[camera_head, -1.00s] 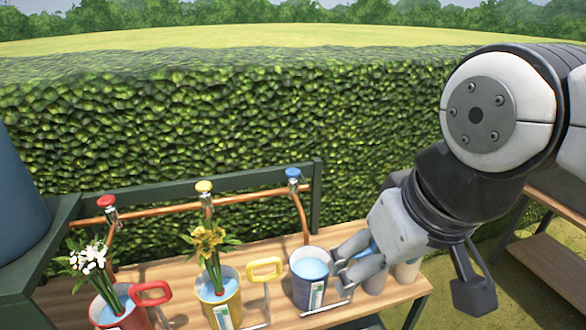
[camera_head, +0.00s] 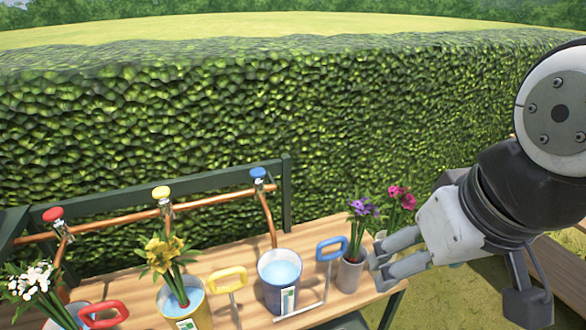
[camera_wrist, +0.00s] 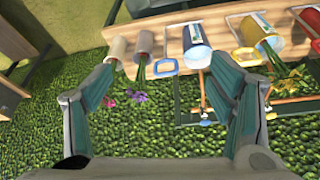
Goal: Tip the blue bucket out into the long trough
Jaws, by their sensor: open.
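The blue bucket (camera_head: 281,283) stands upright on the wooden bench, full of pale blue water, with a blue loop handle (camera_head: 331,249) on its right side. It also shows in the wrist view (camera_wrist: 196,45), with its handle (camera_wrist: 165,67) beside it. My gripper (camera_head: 379,273) is open and empty, to the right of the handle and apart from it, near the grey flower pot. In the wrist view the two fingers (camera_wrist: 170,88) spread wide with nothing gripped between them. I cannot identify the long trough in these frames.
A yellow bucket (camera_head: 187,308) with yellow flowers and a red bucket with white flowers stand left on the bench (camera_head: 232,262). A grey pot (camera_head: 349,275) with purple flowers and pink flowers (camera_head: 401,197) are near my gripper. Taps on a copper pipe (camera_head: 110,222) run behind; a hedge stands beyond.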

